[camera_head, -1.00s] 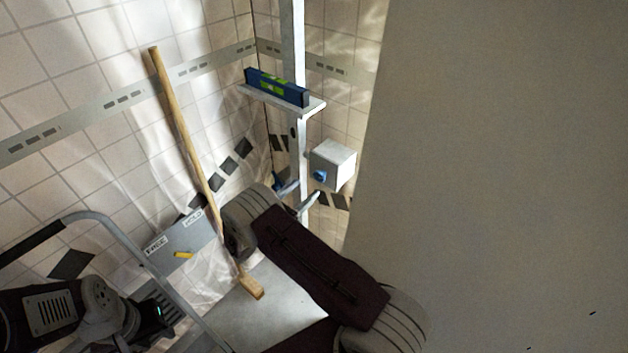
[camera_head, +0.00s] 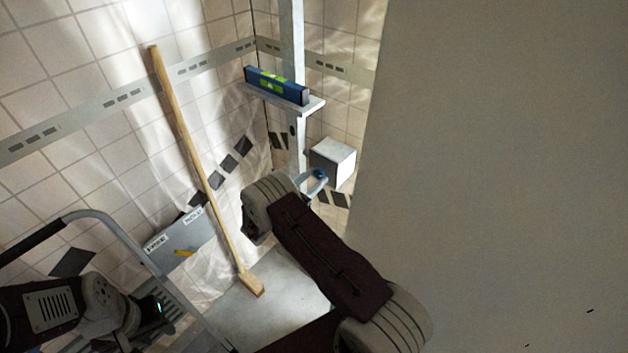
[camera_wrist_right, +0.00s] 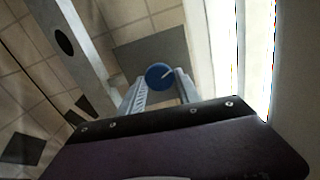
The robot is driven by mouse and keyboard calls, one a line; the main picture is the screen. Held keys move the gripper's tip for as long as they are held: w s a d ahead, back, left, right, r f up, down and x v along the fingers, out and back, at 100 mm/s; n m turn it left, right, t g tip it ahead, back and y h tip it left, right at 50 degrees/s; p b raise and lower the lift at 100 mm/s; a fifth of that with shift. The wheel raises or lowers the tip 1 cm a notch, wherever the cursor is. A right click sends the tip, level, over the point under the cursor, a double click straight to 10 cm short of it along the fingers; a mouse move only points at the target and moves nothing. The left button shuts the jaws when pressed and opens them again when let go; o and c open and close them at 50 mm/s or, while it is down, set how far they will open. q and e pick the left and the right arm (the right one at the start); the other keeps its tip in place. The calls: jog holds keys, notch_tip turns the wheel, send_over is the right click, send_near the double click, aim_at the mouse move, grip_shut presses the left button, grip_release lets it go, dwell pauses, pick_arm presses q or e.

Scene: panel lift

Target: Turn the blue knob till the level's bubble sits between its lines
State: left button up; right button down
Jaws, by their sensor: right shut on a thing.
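The blue knob (camera_head: 319,173) sits on the front of a pale box (camera_head: 333,160) beside the upright post. My right gripper (camera_head: 313,181) is shut on the knob. The blue level (camera_head: 276,86) with a yellow-green vial lies on a small shelf on the post. The bubble's place against the lines is too small to tell. My left gripper (camera_head: 160,308) is at the lower left, far from the knob; its fingers are unclear.
A wooden pole (camera_head: 190,150) leans on the tiled wall. A grey plate (camera_head: 180,246) with labels and a yellow lever is at its left. A grey tubular rail (camera_head: 125,245) stands by my left arm. A large plain panel (camera_head: 500,170) fills the right side.

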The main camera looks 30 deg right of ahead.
jog(key=m+b, duration=0.2)
jog(key=m, duration=0.1)
jog(key=shift+f, duration=0.3)
jog(key=shift+r+m+b, duration=0.2)
jog(key=shift+m+b, duration=0.1)
jog(key=shift+m, duration=0.3)
jog(key=c, duration=0.9)
grip_release()
jog(key=shift+r, duration=0.1)
jog(key=v, duration=0.9)
jog(key=shift+a+b, duration=0.1)
jog(key=shift+b, duration=0.3)
